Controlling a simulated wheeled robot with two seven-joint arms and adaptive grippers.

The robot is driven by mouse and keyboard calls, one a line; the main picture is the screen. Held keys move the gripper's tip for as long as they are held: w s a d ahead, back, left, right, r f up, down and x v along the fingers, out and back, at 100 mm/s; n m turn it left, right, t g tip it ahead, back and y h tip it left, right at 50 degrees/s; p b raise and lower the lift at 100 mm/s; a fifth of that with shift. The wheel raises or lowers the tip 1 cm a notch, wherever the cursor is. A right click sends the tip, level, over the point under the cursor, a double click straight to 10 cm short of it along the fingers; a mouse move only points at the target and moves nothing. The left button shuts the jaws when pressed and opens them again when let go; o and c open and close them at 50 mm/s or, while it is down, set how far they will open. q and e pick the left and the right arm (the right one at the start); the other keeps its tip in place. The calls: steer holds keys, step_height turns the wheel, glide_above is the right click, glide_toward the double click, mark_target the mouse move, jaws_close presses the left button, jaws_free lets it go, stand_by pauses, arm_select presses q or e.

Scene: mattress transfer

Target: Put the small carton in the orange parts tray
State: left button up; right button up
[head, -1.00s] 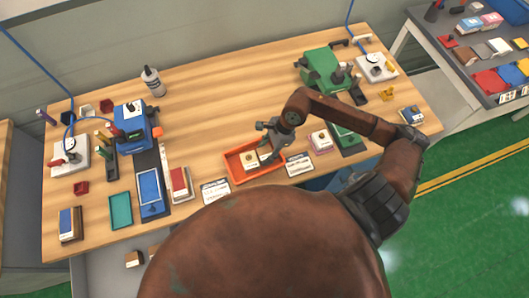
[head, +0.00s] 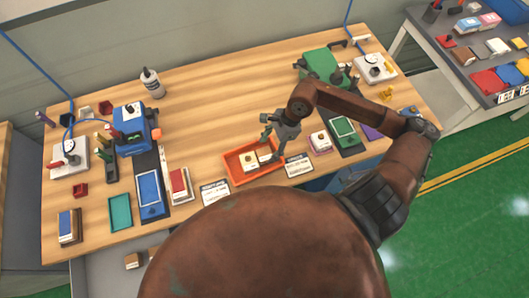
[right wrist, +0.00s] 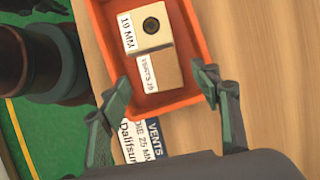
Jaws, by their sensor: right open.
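The orange parts tray (head: 236,175) lies near the front middle of the bench; its rim also shows in the right wrist view (right wrist: 190,98). Inside it a small brown carton with a white label (right wrist: 168,68) lies beside a pale box with a dark round spot (right wrist: 150,26). The two look to be touching. In the head view the carton (head: 265,156) is partly hidden by my gripper. My right gripper (head: 275,146) is open and empty, above the tray's right end; its fingers (right wrist: 162,85) are spread either side of the carton's near end. My left gripper is not in view.
A red-and-white box (head: 180,184) is to the left. The bench behind the tray is clear.

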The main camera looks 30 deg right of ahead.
steer(key=v, duration=0.7)
steer(key=shift+r, duration=0.15)
